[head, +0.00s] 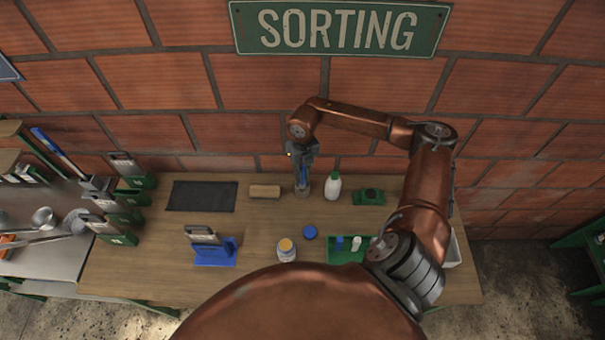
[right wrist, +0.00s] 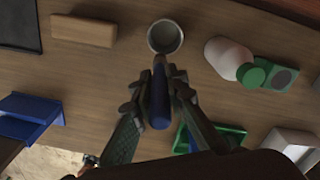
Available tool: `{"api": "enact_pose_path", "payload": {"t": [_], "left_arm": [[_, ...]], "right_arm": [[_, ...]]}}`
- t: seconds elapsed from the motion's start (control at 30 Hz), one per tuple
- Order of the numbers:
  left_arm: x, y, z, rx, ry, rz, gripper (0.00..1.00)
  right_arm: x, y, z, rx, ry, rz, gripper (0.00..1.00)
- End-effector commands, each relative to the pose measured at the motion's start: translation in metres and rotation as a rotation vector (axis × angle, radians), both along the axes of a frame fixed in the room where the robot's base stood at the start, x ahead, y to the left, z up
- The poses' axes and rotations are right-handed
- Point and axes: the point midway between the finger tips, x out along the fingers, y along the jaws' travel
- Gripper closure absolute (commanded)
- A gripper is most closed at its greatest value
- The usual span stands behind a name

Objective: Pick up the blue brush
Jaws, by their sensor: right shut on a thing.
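The blue brush (head: 302,174) is upright between the fingers of my right gripper (head: 302,164), at the back of the wooden table. In the right wrist view the fingers of my right gripper (right wrist: 156,88) are closed around the handle of the blue brush (right wrist: 158,105). A small round grey cup (head: 301,191) stands directly below; it also shows in the right wrist view (right wrist: 165,37). The brush's far end reaches the cup's near rim in that view, and I cannot tell whether it is inside. My left gripper is not in view.
A white bottle with a green cap (head: 333,186) stands close right of the cup. A wooden block (head: 265,191) lies to its left, beside a dark mat (head: 202,196). A green tray (head: 333,257), a jar (head: 287,251) and a blue stand (head: 213,257) are nearer the front.

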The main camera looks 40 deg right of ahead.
Motion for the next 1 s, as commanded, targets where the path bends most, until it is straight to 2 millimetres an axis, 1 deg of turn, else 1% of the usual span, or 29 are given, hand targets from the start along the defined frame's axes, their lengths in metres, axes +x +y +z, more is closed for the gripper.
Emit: {"api": "enact_pose_path", "payload": {"t": [0.17,0.3,0.4,0.5,0.7,0.83,1.0], "left_arm": [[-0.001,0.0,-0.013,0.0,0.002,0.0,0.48],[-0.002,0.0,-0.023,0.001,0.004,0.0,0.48],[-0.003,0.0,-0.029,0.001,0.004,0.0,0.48],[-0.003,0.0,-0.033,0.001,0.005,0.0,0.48],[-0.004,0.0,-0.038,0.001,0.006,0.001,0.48],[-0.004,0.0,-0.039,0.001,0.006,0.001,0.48],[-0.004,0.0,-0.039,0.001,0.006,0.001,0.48]], "right_arm": [[-0.032,0.028,-0.001,0.0,-0.004,0.005,1.0],[-0.064,0.054,-0.002,0.0,-0.004,0.005,1.0],[-0.084,0.072,-0.002,0.0,-0.004,0.005,1.0],[-0.1,0.085,-0.001,0.001,-0.004,0.004,1.0],[-0.121,0.102,0.0,0.0,-0.003,0.0,1.0],[-0.126,0.106,0.001,0.0,-0.004,-0.002,1.0],[-0.127,0.107,0.002,0.0,-0.004,-0.002,1.0]]}}
